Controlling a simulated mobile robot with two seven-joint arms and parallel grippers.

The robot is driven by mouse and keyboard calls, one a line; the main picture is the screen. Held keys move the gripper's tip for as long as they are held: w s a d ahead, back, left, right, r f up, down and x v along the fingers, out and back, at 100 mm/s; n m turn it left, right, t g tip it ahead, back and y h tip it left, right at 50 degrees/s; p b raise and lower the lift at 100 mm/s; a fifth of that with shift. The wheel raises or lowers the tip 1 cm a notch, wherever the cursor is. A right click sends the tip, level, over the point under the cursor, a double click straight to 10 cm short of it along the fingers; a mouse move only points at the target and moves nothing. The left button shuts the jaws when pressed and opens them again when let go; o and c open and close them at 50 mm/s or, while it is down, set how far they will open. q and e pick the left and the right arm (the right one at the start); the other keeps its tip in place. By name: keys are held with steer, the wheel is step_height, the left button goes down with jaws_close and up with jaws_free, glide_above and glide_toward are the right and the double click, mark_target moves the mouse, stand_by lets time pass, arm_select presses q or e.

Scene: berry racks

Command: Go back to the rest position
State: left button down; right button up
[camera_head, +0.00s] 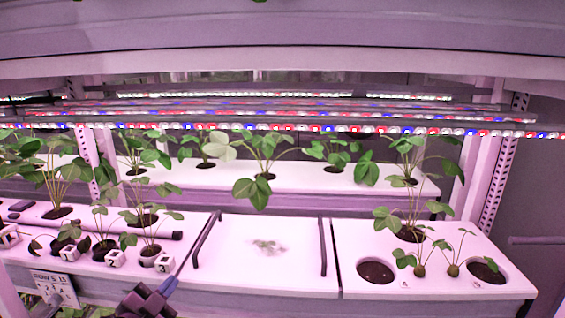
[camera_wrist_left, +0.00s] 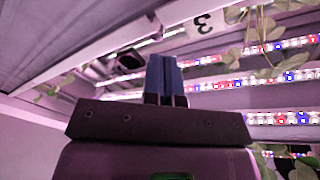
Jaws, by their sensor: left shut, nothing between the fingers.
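My left gripper (camera_head: 150,298) shows at the bottom edge of the head view, left of centre, just below the front edge of the left planter. In the left wrist view its two blue fingers (camera_wrist_left: 165,78) stand side by side, shut with nothing between them. The fingers point toward the rack's light strips and a white edge bearing a number 3. No part of my right gripper shows.
Numbered white cubes (camera_head: 115,257) and several plants line the left planter near my left gripper. A tray with dark handles (camera_head: 266,245) sits in the middle. The right planter (camera_head: 340,232) has open soil holes and seedlings. LED bars (camera_head: 300,128) cross above.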

arm_select(q)
steer(key=s+a+f+n+g+y, duration=0.2)
steer(key=s+f+n, duration=0.3)
steer(key=s+f, duration=0.7)
steer(key=s+a+f+n+g+y, duration=0.2)
steer(key=s+f+n+g+y, duration=0.1)
steer(key=s+f, duration=0.9)
steer(key=s+n+g, duration=0.1)
steer(key=n, duration=0.1)
steer(key=shift+f+n+y, duration=0.3)
steer(key=shift+f, duration=0.1)
steer(key=shift+d, duration=0.1)
